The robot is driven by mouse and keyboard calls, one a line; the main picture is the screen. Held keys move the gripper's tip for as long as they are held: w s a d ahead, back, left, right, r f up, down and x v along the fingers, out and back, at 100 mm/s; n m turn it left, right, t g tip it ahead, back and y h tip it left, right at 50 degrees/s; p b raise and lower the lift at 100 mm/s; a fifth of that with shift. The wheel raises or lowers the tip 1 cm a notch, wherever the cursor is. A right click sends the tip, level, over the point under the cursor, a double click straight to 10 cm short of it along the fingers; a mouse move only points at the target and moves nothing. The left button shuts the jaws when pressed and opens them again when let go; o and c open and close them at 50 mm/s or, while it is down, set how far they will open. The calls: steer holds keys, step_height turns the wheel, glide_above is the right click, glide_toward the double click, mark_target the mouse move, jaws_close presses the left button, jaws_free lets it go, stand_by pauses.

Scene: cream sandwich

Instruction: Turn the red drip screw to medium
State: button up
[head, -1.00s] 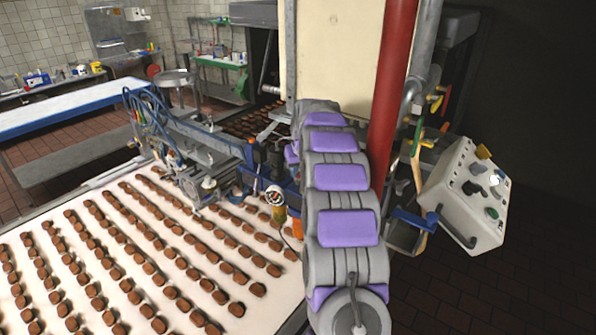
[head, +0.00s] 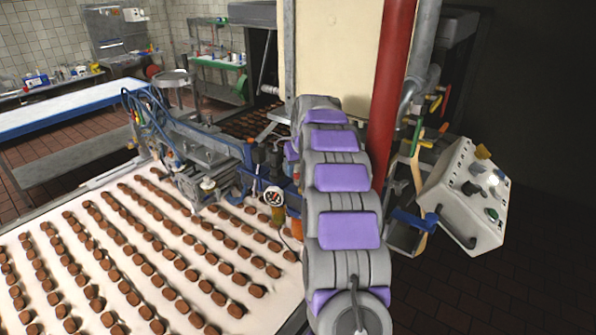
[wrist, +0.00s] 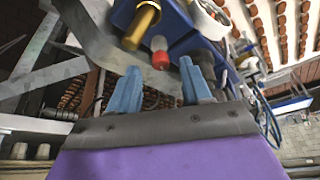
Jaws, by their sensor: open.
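The red drip screw (wrist: 160,59) shows in the wrist view as a small red knob with a pale top part, beside a brass-coloured cylinder (wrist: 142,24) and under a blue machine part. My gripper (wrist: 161,70) is open. Its two blue fingers point toward the knob, one on each side of it in the picture. I cannot tell whether either finger touches it or how deep the knob sits between them.
The conveyor (head: 100,218) carries rows of brown pieces at the left. The blue and grey depositor machine (head: 205,150) stands over it. A red pipe (head: 392,90) rises just right of my arm, and a control box (head: 450,200) stands further right. Dark floor lies open at the lower right.

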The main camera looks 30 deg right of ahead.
steer(key=b+v, duration=0.1)
steer(key=v, duration=1.5)
steer(key=shift+f, duration=0.15)
steer(key=w+a+m+g+h, duration=0.25)
steer(key=a+m, duration=0.25)
steer(key=m, duration=0.4)
steer(key=b+x, duration=0.1)
steer(key=x, duration=0.4)
steer(key=w+b+x, duration=0.1)
steer(key=x, duration=0.4)
steer(key=b+x, duration=0.1)
steer(key=x, duration=0.4)
steer(key=shift+w+d+f, duration=0.15)
steer(key=shift+w+d, duration=0.15)
steer(key=shift+t+x, duration=0.25)
steer(key=shift+x, duration=0.6)
steer(key=shift+d, duration=0.15)
jaws_close()
